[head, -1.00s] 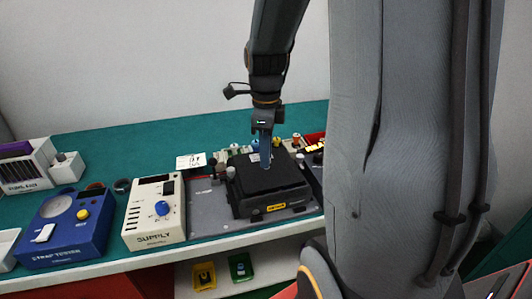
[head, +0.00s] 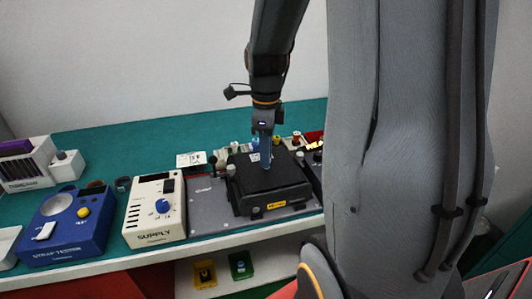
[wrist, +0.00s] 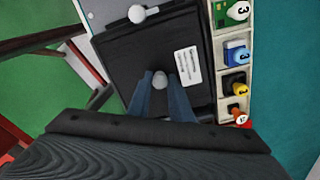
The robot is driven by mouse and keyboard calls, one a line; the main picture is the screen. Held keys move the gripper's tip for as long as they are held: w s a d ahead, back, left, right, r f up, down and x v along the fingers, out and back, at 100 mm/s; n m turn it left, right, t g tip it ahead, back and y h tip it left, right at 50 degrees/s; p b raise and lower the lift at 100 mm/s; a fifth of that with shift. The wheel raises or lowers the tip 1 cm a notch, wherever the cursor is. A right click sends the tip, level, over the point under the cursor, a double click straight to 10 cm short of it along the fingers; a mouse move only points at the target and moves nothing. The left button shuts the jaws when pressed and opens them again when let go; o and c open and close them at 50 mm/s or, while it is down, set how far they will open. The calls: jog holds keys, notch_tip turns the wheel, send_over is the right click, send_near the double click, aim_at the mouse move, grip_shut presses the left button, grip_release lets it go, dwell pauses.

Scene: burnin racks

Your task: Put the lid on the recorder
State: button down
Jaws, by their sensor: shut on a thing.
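The recorder (head: 290,201) is a black box with a yellow label on its front, standing on a grey plate. The flat black lid (head: 282,175) lies over its top and looks level, roughly lined up with the box. Whether it is fully seated I cannot tell. My gripper (head: 266,160) points straight down at the lid's middle. In the wrist view my gripper (wrist: 160,84) has its two blue fingers shut on the lid's small round grey knob (wrist: 159,79). The lid (wrist: 130,60) carries a white printed label there and hides the recorder's inside.
A cream supply box (head: 155,210) and a blue strap tester (head: 68,226) stand to the left. Grey-white knobbed posts (head: 231,171) stand close beside the recorder. A row of coloured, numbered parts (wrist: 235,52) lies along its far side. The green bench (head: 120,140) is clear behind.

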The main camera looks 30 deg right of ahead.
jog(key=shift+f, duration=0.2)
dwell(0.5)
jog(key=c, duration=1.5)
grip_release()
jog(key=shift+r+p, duration=0.15)
jog(key=shift+p, duration=0.2)
jog(key=shift+r+p, duration=2.05)
jog(key=shift+r, duration=0.35)
notch_tip(320, 180, up, 4)
jog(key=p, duration=0.3)
jog(key=shift+p, duration=0.3)
